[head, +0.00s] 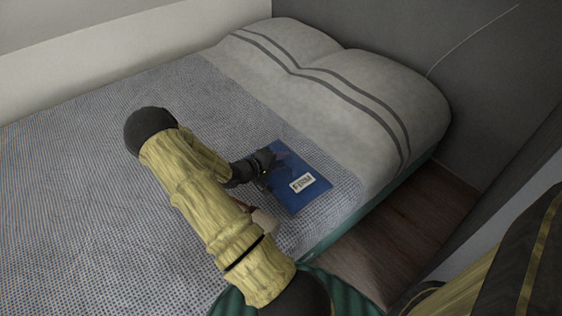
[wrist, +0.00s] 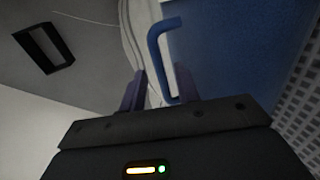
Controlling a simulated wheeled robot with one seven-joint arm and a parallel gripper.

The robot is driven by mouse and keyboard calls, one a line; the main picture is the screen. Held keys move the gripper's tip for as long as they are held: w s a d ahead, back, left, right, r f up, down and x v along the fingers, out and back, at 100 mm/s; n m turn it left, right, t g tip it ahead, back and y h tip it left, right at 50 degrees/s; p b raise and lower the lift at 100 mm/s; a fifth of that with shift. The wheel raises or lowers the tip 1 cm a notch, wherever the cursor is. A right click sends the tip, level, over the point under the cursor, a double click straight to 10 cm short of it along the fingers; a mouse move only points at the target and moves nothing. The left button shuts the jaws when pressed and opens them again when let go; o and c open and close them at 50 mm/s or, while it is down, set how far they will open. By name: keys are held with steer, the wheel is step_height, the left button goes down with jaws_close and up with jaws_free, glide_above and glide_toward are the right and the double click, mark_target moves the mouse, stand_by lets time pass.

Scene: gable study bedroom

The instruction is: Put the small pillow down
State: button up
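I cannot make out a separate small pillow. Two large pale pillows with dark stripes (head: 350,95) lie at the head of the bed. A flat blue thing with a white label (head: 316,172) lies on the bed beside them. My gripper (head: 270,163) is at its left edge. In the wrist view a blue surface (wrist: 235,45) fills the upper right, with a thin blue handle-shaped bar (wrist: 154,52) beside it. My gripper's fingers (wrist: 160,88) stand apart there, with the bar's lower end between them and nearer the right finger. Contact is unclear.
The grey textured blanket (head: 70,190) is mostly clear to the left. A small pale rounded object (head: 265,219) shows partly behind my arm. A dark wall (head: 480,90) stands behind the bed, and wood floor (head: 405,235) shows at the right.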

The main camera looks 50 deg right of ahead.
steer(key=p+v, duration=0.4)
steer(key=v, duration=0.8)
steer(key=shift+s, duration=0.1)
steer(key=w+a+r+t+y, duration=0.3)
steer(key=a+r+t+y, duration=0.15)
steer(key=a, duration=0.35)
steer(key=w+a+r+t+y, duration=0.35)
steer(key=a+y, duration=0.25)
steer(key=a, duration=0.2)
steer(key=s+a+r+g+y, duration=0.1)
steer(key=s+a+r, duration=0.2)
steer(key=s, duration=0.5)
steer(key=s+a+r+n+g+y, duration=0.1)
steer(key=s+a+r, duration=0.3)
steer(key=s, duration=0.4)
steer(key=shift+r+n+g+y, duration=0.3)
steer(key=shift+r+g+y, duration=0.35)
steer(key=shift+r+g, duration=0.15)
